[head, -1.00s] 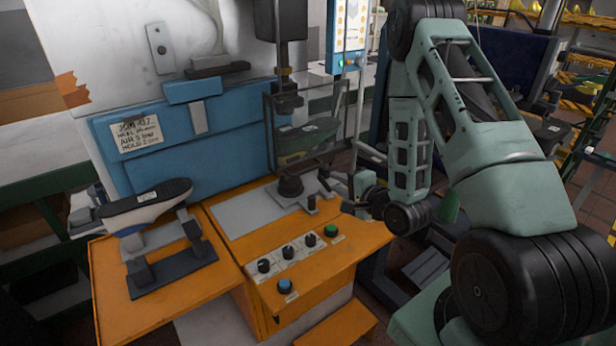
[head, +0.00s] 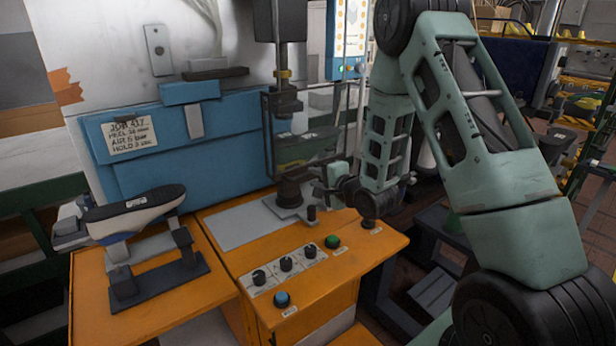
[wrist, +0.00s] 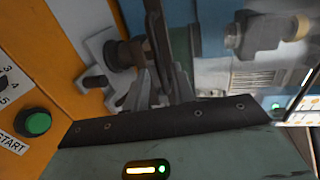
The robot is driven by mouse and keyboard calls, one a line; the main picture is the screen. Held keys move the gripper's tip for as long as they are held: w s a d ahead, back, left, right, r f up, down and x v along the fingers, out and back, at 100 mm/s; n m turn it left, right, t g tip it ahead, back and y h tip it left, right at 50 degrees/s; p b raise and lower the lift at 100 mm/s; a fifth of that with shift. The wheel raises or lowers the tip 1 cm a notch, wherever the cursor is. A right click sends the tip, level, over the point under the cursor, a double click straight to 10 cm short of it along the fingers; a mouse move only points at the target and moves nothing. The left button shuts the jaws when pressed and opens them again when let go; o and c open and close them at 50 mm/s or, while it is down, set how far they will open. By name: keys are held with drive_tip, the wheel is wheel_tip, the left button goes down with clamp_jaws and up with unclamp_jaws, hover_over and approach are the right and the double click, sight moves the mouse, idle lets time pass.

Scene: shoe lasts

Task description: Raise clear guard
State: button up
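The clear guard (head: 350,125) is a see-through box with a thin dark frame in the head view. My gripper (head: 330,180) is beside the guard's lower right side, close to the post. Whether it touches the guard is unclear.
The orange bench has a green start button (head: 332,241), several black knobs and a blue button (head: 282,299). Another shoe (head: 135,212) rests on a dark stand at left. A blue cabinet (head: 190,140) stands behind. Grey plate (head: 240,222) is clear.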

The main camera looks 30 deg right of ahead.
sight(309, 176)
drive_tip(key=shift+p+x, duration=0.4)
drive_tip(key=shift+x, duration=1.7)
drive_tip(key=shift+c, duration=0.4)
clamp_jaws()
wheel_tip(309, 176, up, 19)
drive_tip(key=p, duration=0.9)
drive_tip(key=shift+r, duration=0.1)
drive_tip(key=shift+o, duration=0.4)
unclamp_jaws()
